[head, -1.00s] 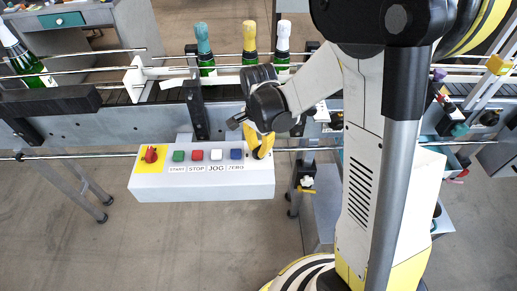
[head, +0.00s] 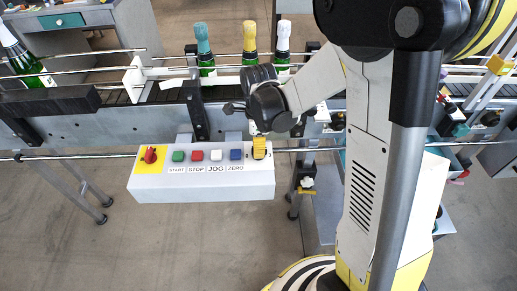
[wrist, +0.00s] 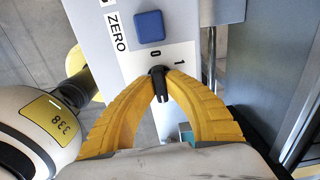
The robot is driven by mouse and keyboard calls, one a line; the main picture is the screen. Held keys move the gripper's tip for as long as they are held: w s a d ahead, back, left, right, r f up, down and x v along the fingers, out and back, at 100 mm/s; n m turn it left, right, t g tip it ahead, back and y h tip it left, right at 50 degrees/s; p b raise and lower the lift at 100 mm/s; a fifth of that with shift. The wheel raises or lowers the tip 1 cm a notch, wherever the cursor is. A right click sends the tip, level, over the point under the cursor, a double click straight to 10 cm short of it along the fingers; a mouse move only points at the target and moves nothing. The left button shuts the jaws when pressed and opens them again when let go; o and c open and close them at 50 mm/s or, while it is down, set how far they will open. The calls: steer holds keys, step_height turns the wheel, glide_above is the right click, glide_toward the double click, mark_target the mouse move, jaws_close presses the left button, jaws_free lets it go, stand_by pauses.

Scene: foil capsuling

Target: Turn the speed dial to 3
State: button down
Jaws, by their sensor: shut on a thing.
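The speed dial (wrist: 161,92) is a small black knob at the right end of the white control box (head: 205,188). My gripper (wrist: 159,74) has its two yellow fingers shut on the knob, one on each side. In the head view, my gripper (head: 259,148) comes down on the box's right end and covers most of the dial. In the wrist view, the printed marks 0 and 1 show beside the knob. The other marks are hidden by the fingers, and I cannot tell which mark the dial points to.
Next to the dial is the blue ZERO button (head: 236,155), also in the wrist view (wrist: 149,27). White, red and green buttons and a red knob on yellow (head: 150,155) run leftward. Behind stands the conveyor with foil-topped bottles (head: 250,45).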

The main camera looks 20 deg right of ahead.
stand_by(0.3)
steer(key=c, duration=1.4)
jaws_free()
step_height(320, 180, up, 12)
